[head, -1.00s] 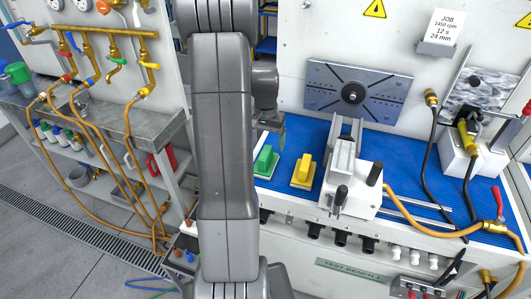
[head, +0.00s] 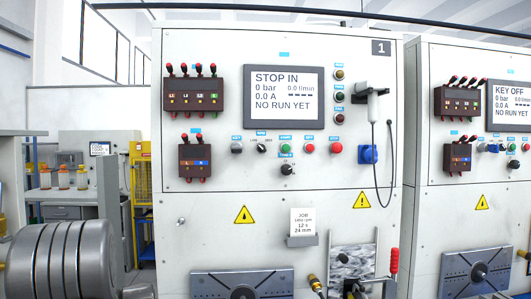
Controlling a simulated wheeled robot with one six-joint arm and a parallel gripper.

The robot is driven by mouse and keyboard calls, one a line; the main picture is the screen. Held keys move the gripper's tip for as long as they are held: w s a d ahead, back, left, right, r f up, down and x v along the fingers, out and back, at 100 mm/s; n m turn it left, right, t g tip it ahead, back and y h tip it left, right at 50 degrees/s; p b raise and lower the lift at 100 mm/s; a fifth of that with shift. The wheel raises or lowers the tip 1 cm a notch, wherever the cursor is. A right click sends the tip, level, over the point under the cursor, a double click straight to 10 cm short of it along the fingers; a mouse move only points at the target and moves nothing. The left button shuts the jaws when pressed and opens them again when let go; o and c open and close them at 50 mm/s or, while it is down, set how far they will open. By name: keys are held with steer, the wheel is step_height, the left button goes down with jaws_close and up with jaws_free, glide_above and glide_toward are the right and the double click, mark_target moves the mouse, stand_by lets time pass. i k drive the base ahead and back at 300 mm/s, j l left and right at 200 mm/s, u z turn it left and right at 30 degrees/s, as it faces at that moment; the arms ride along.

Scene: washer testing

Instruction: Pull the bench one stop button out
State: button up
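Bench one's upright panel (head: 225,230), marked 1, fills the middle of the head view. Its screen (head: 284,95) reads STOP IN, 0 bar, 0.0 A and NO RUN YET. Below the screen is a row of controls with a green button (head: 284,148), a red button (head: 309,148) and a larger red button (head: 336,148) at the right end. The labels above them are too small to read surely, so I cannot tell for certain which red one is the stop button.
A handheld device (head: 374,103) hangs at the panel's right with a dark cable looping down. A blue socket (head: 368,154) is beside the buttons. A job card (head: 303,221) sits below. A second panel (head: 470,210), reading KEY OFF, stands to the right.

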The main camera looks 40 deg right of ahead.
mark_target(336, 147)
steer(key=k+j+z, duration=0.15)
steer(key=j+z, duration=0.2)
steer(key=k+j+z, duration=0.15)
steer(key=z, duration=0.2)
steer(key=k+j+z, duration=0.2)
steer(key=z, duration=0.15)
steer(key=i+z, duration=0.2)
steer(key=z, duration=0.35)
steer(key=i+l, duration=0.25)
steer(key=i, duration=0.25)
steer(key=z, duration=0.05)
